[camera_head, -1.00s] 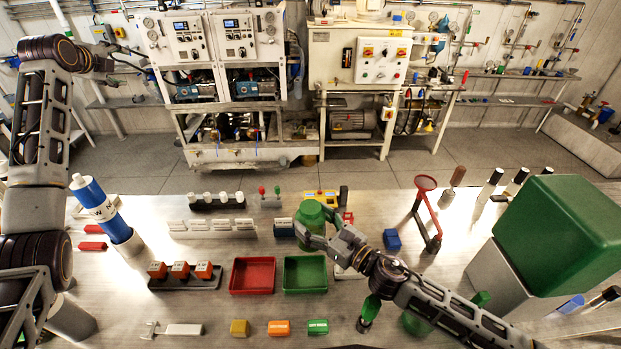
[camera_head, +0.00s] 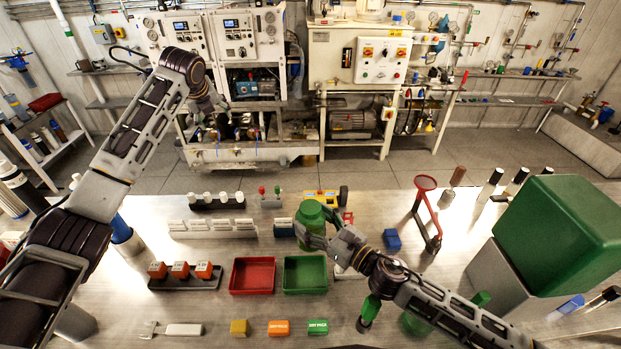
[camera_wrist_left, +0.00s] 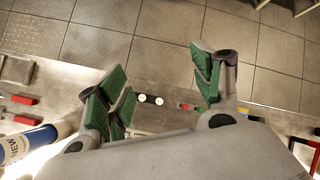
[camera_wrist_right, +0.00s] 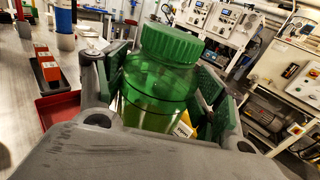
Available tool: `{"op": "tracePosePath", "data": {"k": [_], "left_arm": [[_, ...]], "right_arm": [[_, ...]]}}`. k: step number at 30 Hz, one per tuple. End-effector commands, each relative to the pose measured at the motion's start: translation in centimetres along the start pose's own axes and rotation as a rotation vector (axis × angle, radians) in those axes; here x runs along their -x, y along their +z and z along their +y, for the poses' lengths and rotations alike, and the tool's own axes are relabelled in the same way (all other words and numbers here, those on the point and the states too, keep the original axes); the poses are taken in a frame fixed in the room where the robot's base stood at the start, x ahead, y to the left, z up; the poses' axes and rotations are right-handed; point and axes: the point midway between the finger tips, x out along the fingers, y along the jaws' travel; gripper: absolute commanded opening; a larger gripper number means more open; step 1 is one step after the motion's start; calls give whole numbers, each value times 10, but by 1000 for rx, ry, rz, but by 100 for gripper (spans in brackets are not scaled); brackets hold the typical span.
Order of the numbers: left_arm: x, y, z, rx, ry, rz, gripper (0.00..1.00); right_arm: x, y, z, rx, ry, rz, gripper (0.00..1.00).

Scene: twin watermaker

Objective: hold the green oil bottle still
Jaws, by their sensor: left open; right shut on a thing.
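The green oil bottle (camera_head: 309,219) stands upright at the middle of the bench in the head view. My right gripper (camera_head: 318,240) is shut on it from the near right side. In the right wrist view the bottle (camera_wrist_right: 158,85) sits between the green finger pads, its ribbed cap (camera_wrist_right: 172,44) above them and green liquid inside; its base is hidden. My left gripper (camera_head: 208,104) is raised high beyond the bench's far edge, away from the bottle. In the left wrist view its fingers (camera_wrist_left: 160,92) are spread apart with nothing between them.
A red tray (camera_head: 253,276) and a green tray (camera_head: 305,275) lie in front of the bottle. A rack of orange-topped blocks (camera_head: 180,271) is left of them. A red stand (camera_head: 430,215) and a large green box (camera_head: 560,235) are to the right. A blue cylinder (camera_wrist_left: 28,143) is at left.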

Motion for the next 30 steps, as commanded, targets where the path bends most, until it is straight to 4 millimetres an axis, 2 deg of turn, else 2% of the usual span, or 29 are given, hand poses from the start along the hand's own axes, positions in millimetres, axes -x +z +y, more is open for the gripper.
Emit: {"op": "tracePosePath", "data": {"k": [8, 14, 18, 30], "left_arm": [[-11, -70, -24, -264, 126, 102, 66], [-8, -116, -41, -455, 185, 176, 66], [6, -149, -62, -590, 173, 235, 66], [58, -220, -111, -857, 33, 376, 66]], "right_arm": [[0, 2, 0, 1, 0, -3, 3], [0, 2, 0, 1, 0, -3, 3], [0, 2, 0, 1, 0, -3, 3], [0, 2, 0, 1, 0, -3, 3]]}}
